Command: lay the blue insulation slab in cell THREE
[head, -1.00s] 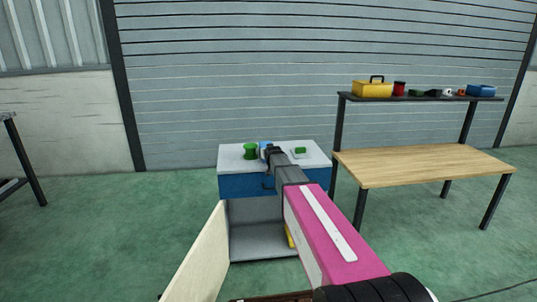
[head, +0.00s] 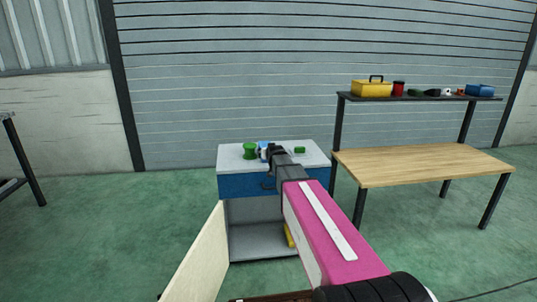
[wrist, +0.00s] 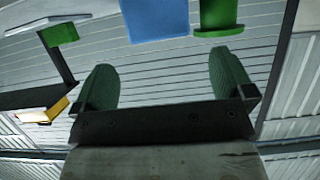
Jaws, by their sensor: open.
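The blue insulation slab (wrist: 155,18) shows at the top of the wrist view, cut off by the edge and beyond my fingertips. In the head view a bit of blue (head: 263,146) shows on the cabinet top, mostly hidden by my gripper (head: 268,153). In the wrist view my gripper (wrist: 165,78) is open, with nothing between its two green fingers. The slab lies ahead of the gap, apart from the fingers. I cannot make out cell THREE in either view.
A green spool (head: 249,151) stands close left of the slab; a small green block (head: 300,150) lies to the right. The blue-fronted cabinet (head: 240,186) has its lower door (head: 197,258) open. A wooden workbench (head: 425,165) with a loaded shelf stands at right.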

